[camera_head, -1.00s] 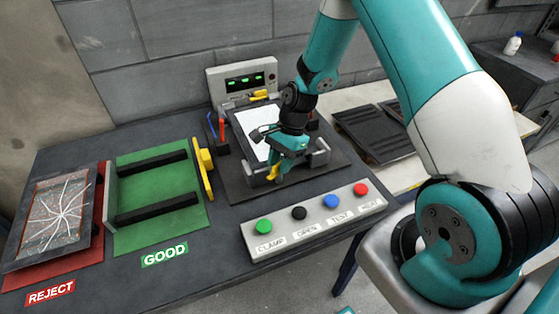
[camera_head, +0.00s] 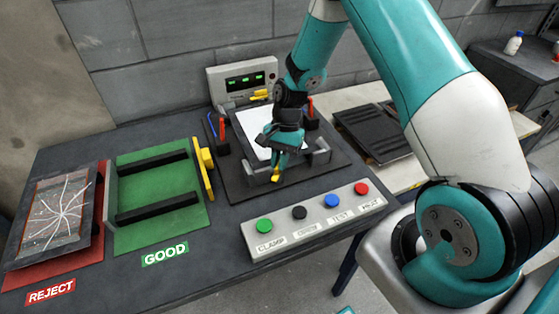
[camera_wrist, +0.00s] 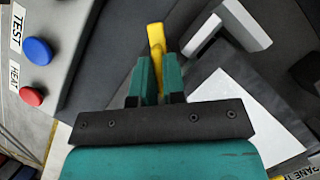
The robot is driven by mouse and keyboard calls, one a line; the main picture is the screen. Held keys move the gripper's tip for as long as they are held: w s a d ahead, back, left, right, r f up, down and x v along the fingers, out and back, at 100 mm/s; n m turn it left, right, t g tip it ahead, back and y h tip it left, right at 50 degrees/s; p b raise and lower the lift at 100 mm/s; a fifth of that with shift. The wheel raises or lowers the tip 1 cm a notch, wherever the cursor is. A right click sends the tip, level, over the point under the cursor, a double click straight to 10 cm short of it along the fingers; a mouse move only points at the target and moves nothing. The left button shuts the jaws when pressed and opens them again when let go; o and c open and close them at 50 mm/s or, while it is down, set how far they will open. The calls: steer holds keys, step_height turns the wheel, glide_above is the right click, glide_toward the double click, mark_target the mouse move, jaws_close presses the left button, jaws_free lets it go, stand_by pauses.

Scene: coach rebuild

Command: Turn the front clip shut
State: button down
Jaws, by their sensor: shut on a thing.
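The front clip (camera_head: 275,175) is a small yellow piece at the front edge of the fixture. It also shows in the wrist view (camera_wrist: 156,38), sticking out past my fingertips. My gripper (camera_head: 279,160) is above the fixture's front edge, pointing down, with its teal fingers shut on the clip. In the wrist view my gripper (camera_wrist: 157,75) has a finger on each side of the clip's near end, which the fingers hide. A white panel (camera_head: 256,130) lies in the fixture behind my gripper. Another yellow clip (camera_head: 260,95) shows at the back of the fixture.
A button box (camera_head: 300,228) with green, black, blue and red buttons stands in front of the fixture. A green GOOD tray (camera_head: 160,225) and a red REJECT tray (camera_head: 90,250) holding a cracked panel are at left. A display box (camera_head: 243,80) stands behind.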

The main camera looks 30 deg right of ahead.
steer(key=n, duration=0.2)
steer(key=n+g+h, duration=0.1)
steer(key=n, duration=0.1)
steer(key=shift+w+a+n+h+b, duration=0.1)
steer(key=shift+n+h+b, duration=0.2)
steer(key=shift+n+g+h+b, duration=0.3)
steer(key=shift+n+h, duration=0.4)
steer(key=shift+n, duration=1.3)
steer(key=shift+r, duration=0.1)
steer(key=c, duration=1.2)
jaws_free()
